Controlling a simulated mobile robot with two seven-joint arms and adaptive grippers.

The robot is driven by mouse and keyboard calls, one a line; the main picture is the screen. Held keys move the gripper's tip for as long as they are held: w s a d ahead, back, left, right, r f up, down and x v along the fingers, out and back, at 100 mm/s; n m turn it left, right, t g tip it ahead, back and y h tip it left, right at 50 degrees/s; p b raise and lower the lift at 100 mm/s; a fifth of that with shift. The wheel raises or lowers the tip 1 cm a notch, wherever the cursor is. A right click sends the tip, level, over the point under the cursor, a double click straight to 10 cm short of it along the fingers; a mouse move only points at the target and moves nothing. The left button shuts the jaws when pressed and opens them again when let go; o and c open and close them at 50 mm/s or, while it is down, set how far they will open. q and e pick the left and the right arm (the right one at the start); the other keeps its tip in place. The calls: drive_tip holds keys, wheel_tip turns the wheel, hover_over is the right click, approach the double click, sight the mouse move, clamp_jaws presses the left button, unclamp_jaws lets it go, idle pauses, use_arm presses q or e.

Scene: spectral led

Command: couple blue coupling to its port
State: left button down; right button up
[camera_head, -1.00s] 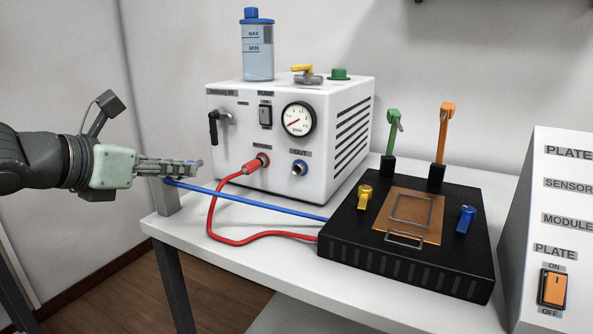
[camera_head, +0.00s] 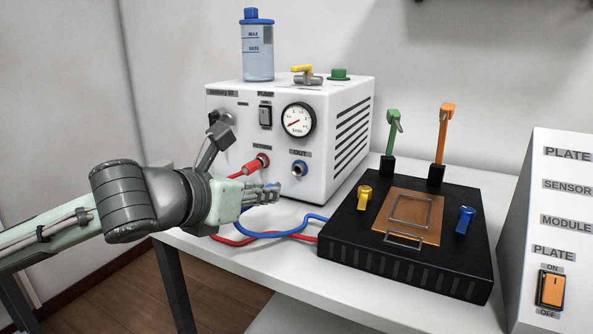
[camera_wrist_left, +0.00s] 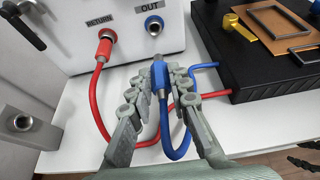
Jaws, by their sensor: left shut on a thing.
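My left gripper (camera_head: 262,193) is in front of the white pump box (camera_head: 245,150). It is shut on the blue coupling, which shows between the fingers in the left wrist view (camera_wrist_left: 160,78), its tip pointing toward the box. The blue port marked OUT (camera_head: 299,169) is on the box's front, empty, to the right of and a little above the gripper; it also shows in the wrist view (camera_wrist_left: 154,25), ahead of the coupling and apart from it. The blue hose (camera_head: 300,226) bends back from the coupling to the black plate unit (camera_head: 400,262).
A red coupling (camera_head: 257,163) sits in the RETURN port left of OUT, its red hose (camera_head: 235,240) running below my gripper to the black unit. Green and orange clamps (camera_head: 441,140) stand on that unit. The white table (camera_head: 270,268) is clear toward its front edge.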

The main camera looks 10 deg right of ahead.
use_arm(q)
drive_tip(key=shift+w, duration=0.1)
drive_tip(key=shift+w+d+r+p, duration=0.1)
drive_tip(key=shift+w+d+p, duration=0.4)
drive_tip(key=shift+w+d, duration=0.3)
drive_tip(key=shift+w+d+p, duration=0.5)
drive_tip(key=shift+w+d, duration=0.05)
drive_tip(key=shift+w, duration=0.45)
drive_tip(key=shift+w+d, duration=0.3)
drive_tip(key=shift+w, duration=0.1)
drive_tip(key=c, duration=2)
unclamp_jaws()
clamp_jaws()
drive_tip(key=shift+p, duration=0.3)
drive_tip(key=shift+p, duration=0.4)
